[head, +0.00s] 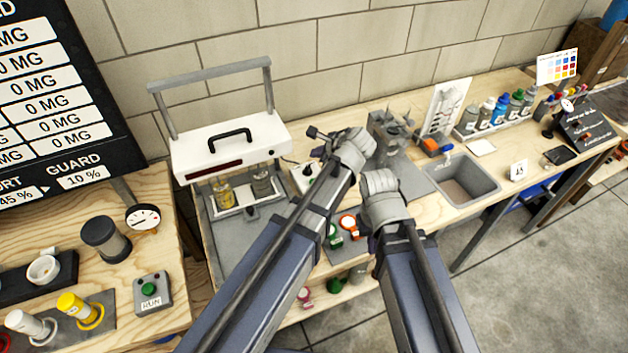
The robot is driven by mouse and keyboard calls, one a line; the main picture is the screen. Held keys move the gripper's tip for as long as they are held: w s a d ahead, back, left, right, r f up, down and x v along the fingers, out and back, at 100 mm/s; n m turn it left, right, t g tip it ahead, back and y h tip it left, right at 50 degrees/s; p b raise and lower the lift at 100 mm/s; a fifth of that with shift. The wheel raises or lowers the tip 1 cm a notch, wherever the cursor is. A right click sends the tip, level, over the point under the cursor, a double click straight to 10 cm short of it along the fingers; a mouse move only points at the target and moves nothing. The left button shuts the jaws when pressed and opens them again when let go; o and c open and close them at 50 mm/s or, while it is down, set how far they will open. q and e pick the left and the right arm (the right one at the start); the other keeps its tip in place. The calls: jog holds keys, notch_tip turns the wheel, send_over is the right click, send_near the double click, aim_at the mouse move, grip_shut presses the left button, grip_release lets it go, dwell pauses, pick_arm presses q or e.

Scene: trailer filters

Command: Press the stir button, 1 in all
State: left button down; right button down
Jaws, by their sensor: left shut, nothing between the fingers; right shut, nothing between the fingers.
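A small white control box (301,183) with a dark knob and small coloured marks stands on the bench, right of a white-topped apparatus (225,140). Its lettering is too small to read, so I cannot tell which part is the stir button. My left gripper (319,137) is shut and empty, with its dark fingers pointing left, above and beside the box in the picture. My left forearm and wrist cover part of the box's right side. I cannot tell whether the fingers touch anything. My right wrist is in the middle of the view, and its fingers are hidden.
The apparatus holds a yellowish beaker (222,193) and a clearer beaker (262,184). A grey metal device (391,136) stands behind my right wrist. A sink (462,182) and several bottles are further right. A RUN button box (152,293) is on the left table.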

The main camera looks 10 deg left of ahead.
pick_arm(q)
jog(key=shift+f, duration=0.1)
jog(key=b, duration=0.9)
send_near(312, 178)
jog(key=w+a+f, duration=0.2)
jog(key=w+a, duration=0.1)
jog(key=shift+w+a+f, duration=0.15)
jog(key=shift+a+f, duration=0.1)
jog(key=shift+f, duration=0.15)
dwell(0.9)
jog(key=shift+f+b, duration=0.3)
jog(key=shift+f, duration=0.1)
jog(key=shift+f+b, duration=0.5)
dwell(0.7)
jog(key=shift+r, duration=0.1)
jog(key=shift+r+p, duration=0.85)
jog(key=shift+p, duration=0.1)
